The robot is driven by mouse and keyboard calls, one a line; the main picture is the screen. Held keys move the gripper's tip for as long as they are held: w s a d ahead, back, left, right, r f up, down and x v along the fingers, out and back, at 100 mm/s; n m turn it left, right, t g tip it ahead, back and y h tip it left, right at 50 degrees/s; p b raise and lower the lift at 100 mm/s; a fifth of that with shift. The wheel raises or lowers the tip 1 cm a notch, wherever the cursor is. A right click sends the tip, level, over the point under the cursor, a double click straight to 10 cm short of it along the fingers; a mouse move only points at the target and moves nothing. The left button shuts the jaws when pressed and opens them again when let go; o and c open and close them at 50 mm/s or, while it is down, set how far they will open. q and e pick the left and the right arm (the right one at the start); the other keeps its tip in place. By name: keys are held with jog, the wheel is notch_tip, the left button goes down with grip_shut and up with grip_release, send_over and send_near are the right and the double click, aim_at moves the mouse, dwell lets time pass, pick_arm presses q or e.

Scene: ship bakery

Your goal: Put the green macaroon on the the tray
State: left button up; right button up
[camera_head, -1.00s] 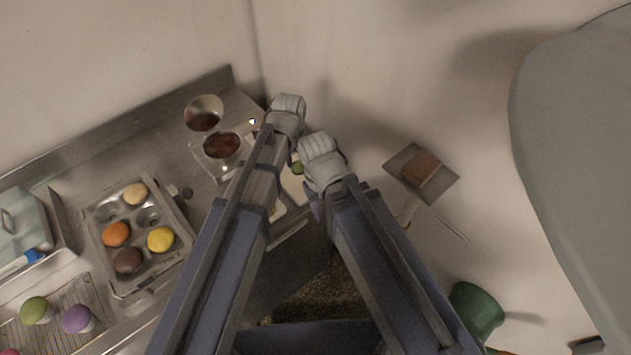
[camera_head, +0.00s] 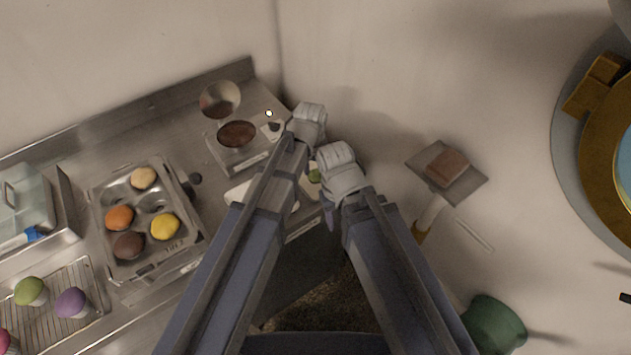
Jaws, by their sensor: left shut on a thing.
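A small green macaroon (camera_head: 314,176) shows in the gap between my two forearms, mostly hidden by them. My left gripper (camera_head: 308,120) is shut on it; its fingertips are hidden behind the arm. My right gripper (camera_head: 341,167) is close beside it on the right, its fingers hidden. The metal tray (camera_head: 196,238) with round wells lies on the counter at left. It holds beige (camera_head: 143,178), orange (camera_head: 119,218), yellow (camera_head: 165,226) and brown (camera_head: 129,245) macaroons. Two of its wells look empty.
A wire rack (camera_head: 55,316) at lower left holds green-topped (camera_head: 29,291) and purple-topped (camera_head: 71,302) cakes. A green pot (camera_head: 494,324) is at lower right.

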aim_at(315, 179)
pick_arm(q)
jog(key=shift+f+b, duration=1.5)
jog(key=shift+f, duration=0.25)
jog(key=shift+f, duration=0.15)
jog(key=o, duration=0.9)
jog(key=r+p, duration=0.4)
jog(key=s+r+p, duration=0.1)
jog(key=r+p, duration=0.7)
jog(key=shift+s+a+r, duration=0.2)
jog(key=shift+a, duration=0.1)
